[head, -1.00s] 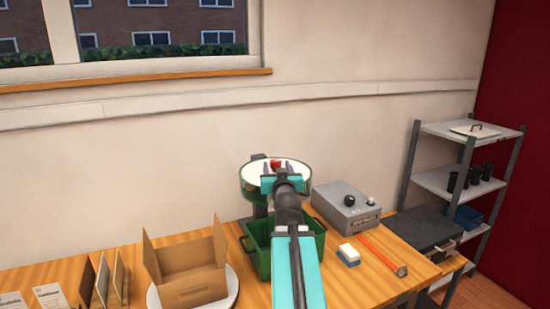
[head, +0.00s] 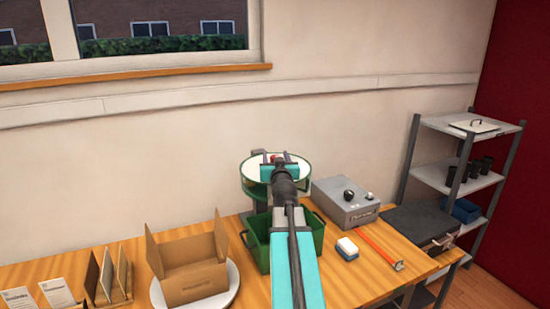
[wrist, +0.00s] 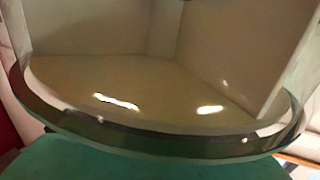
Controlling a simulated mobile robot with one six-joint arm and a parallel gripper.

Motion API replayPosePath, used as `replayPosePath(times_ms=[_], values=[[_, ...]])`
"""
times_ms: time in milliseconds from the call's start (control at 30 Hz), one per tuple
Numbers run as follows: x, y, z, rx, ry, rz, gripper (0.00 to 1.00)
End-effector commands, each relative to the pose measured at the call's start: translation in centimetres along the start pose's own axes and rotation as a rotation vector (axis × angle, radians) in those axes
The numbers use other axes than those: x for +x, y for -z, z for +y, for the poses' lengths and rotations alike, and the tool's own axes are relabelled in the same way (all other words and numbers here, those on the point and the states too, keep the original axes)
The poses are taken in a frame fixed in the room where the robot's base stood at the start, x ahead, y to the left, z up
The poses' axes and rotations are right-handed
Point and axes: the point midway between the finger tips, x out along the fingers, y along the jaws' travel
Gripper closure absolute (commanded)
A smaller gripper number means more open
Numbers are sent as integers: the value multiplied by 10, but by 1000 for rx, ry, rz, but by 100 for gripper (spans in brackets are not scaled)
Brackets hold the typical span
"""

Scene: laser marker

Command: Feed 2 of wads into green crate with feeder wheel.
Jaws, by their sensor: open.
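The feeder wheel (head: 248,178), with a green rim and a pale top, stands at the back of the workbench in the head view. A small red part (head: 273,158) shows at its top. My gripper (head: 276,158) is open over the wheel, its fingers on either side of the red part; contact cannot be told. The green crate (head: 255,238) stands below and in front of the wheel, partly hidden by my arm. I cannot make out any wads. In the wrist view a large, shiny, curved rim (wrist: 150,143) fills the lower part, with a green surface below it.
A grey control box (head: 345,207) stands right of the wheel, with a blue-and-white block (head: 347,248) and an orange strip (head: 372,246) before it. An open cardboard box (head: 195,283) on a white plate stands left of the crate. A shelf (head: 478,125) stands at far right.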

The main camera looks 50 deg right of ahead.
Motion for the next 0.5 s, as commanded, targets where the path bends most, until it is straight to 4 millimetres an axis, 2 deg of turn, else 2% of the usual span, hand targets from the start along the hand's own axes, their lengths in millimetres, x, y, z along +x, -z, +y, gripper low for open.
replayPosePath(times_ms=[200,500], values=[[0,0,0,0,0,0,49],[0,0,0,0,1,0,100]])
